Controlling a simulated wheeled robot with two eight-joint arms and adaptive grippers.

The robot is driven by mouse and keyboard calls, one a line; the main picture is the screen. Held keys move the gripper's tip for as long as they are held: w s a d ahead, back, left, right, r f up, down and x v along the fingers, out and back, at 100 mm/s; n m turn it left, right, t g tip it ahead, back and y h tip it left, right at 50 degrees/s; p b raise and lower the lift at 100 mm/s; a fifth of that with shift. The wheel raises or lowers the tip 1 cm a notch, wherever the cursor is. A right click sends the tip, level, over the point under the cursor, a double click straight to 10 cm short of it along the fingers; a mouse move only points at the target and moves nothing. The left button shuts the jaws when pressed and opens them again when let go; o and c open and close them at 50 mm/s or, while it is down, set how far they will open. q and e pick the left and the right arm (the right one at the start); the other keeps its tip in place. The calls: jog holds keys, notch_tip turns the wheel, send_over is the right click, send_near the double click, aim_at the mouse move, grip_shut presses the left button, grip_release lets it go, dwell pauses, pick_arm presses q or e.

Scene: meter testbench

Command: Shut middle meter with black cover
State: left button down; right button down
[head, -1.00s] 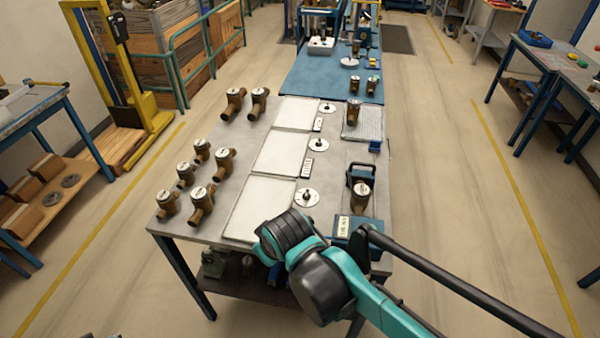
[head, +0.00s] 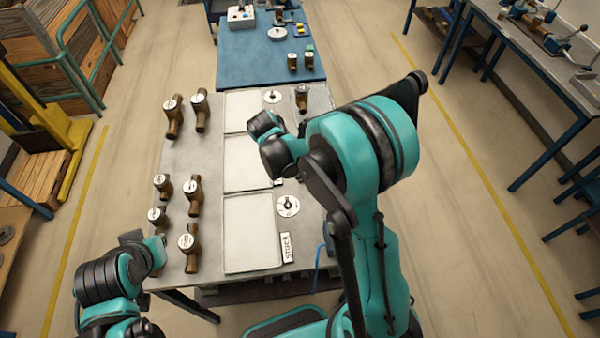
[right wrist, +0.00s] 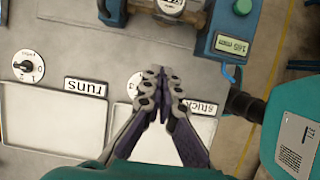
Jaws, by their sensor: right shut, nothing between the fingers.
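In the right wrist view a brass meter with a white face (right wrist: 171,5) sits at the top edge, cut off by the frame. A dark part (right wrist: 197,18) lies beside it; I cannot tell whether it is the black cover. My right gripper (right wrist: 163,85) is shut and empty over the table, below that meter in the picture. In the head view my right arm hides this gripper and most of the table's right side. One brass meter (head: 301,97) shows past the arm. My left arm enters at lower left; its fingers do not show.
Several brass meters (head: 194,190) stand on the table's left side. White trays (head: 250,232) run down its middle, beside dials (head: 288,205) and labels such as "stuck" (head: 286,247). A blue device (right wrist: 228,42) with a green button and display stands beside the meter.

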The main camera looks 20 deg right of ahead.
jog(key=d+f, duration=0.1)
jog(key=d, duration=0.1)
jog(key=s+d+f, duration=0.1)
jog(key=d, duration=0.2)
jog(key=d+f, duration=0.2)
jog(key=shift+s+d+b, duration=0.15)
jog(key=shift+s+b, duration=0.05)
jog(key=shift+b, duration=0.15)
jog(key=shift+d+f+b, duration=0.2)
jog(key=shift+d+b, duration=0.25)
jog(key=shift+s+d+b, duration=0.2)
jog(key=shift+d+b, duration=0.35)
jog(key=shift+d, duration=0.05)
dwell(0.3)
jog(key=shift+r, duration=0.1)
dwell(0.4)
notch_tip(320, 180, up, 7)
jog(key=p, duration=0.4)
jog(key=shift+p, duration=0.3)
